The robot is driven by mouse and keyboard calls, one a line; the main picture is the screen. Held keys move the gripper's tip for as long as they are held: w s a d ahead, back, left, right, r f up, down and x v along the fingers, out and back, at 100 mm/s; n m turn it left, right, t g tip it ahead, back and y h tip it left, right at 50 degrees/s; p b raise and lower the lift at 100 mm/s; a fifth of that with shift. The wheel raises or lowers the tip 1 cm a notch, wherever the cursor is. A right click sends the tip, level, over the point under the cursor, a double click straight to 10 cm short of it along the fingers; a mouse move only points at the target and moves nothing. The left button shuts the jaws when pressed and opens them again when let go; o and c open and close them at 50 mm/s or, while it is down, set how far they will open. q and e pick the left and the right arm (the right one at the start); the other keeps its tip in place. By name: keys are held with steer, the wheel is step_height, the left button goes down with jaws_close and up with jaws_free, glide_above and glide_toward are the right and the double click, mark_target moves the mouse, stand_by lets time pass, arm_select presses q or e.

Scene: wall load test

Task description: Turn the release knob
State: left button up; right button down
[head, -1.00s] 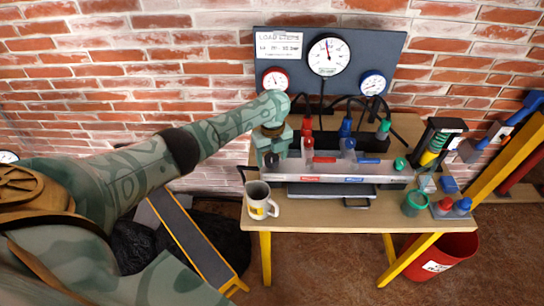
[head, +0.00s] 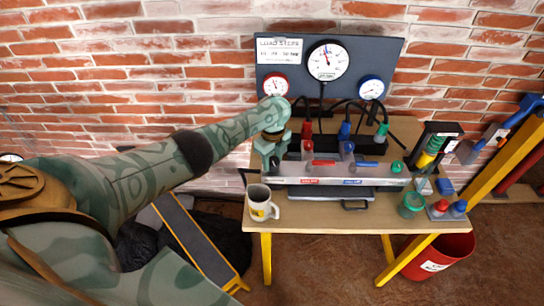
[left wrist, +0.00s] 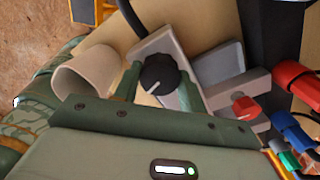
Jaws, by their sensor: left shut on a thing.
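The release knob (left wrist: 158,72) is round and black with a white pointer line, on a light grey block at the left end of the bench unit. The line points down and left in the left wrist view. My left gripper (left wrist: 157,84) is shut on the knob, one green finger on each side. In the head view my left gripper (head: 271,152) points down at the left end of the grey manifold (head: 335,175), and the knob is mostly hidden there. My right gripper is not in view.
A white mug (head: 262,203) stands close in front of the gripper; it also shows in the left wrist view (left wrist: 88,75). Hoses run behind to the gauge board (head: 300,85). A green cup (head: 411,205) stands at right.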

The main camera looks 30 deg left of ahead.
mark_target(272, 160)
arm_select(q)
steer(key=n+p, duration=0.1)
steer(key=n, duration=0.2)
steer(key=shift+r, duration=0.1)
steer(key=n+p, duration=0.1)
steer(key=n, duration=0.2)
steer(key=shift+n, duration=0.3)
steer(key=n, duration=0.3)
steer(key=shift+n+p, duration=0.3)
steer(key=shift+n, duration=1.9)
steer(key=o, duration=1)
step_height(272, 160, up, 16)
steer(key=p, duration=1.4)
steer(key=shift+a, duration=0.15)
